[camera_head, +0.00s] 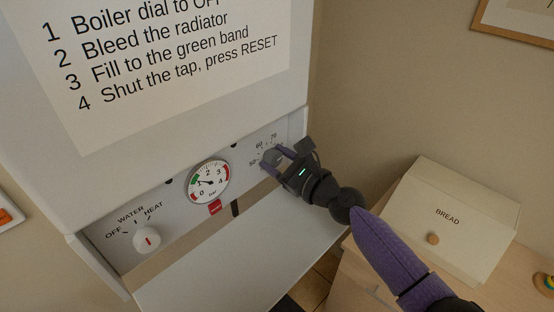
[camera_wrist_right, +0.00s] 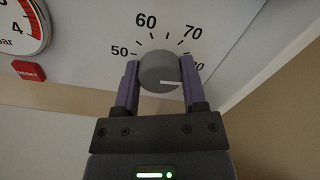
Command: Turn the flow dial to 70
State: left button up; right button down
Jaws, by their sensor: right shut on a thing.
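The flow dial (camera_wrist_right: 158,68) is a round grey knob. Its white line points to the right in the wrist view, below the 70 mark and near a label partly hidden by a finger. The printed 50, 60 and 70 sit around its top. My right gripper (camera_wrist_right: 160,82) is shut on the dial, one purple finger on each side. In the head view the flow dial (camera_head: 270,157) is partly covered by my right gripper (camera_head: 276,162). My left gripper is not in view.
The pressure gauge (camera_head: 209,182) and a red reset button (camera_head: 215,207) are left of the dial. Further left is the boiler dial (camera_head: 147,239). A bread box (camera_head: 447,222) stands on a wooden counter at the right.

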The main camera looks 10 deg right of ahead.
jog(key=n+b, duration=0.2)
jog(key=n, duration=0.4)
jog(key=shift+f, duration=0.15)
jog(key=shift+n+b, duration=0.75)
jog(key=shift+n, duration=1.45)
jog(key=shift+c, duration=0.7)
grip_release()
jog(key=v, duration=0.9)
jog(key=shift+b, duration=0.3)
jog(key=shift+s+d, duration=0.2)
jog(key=shift+s, duration=0.2)
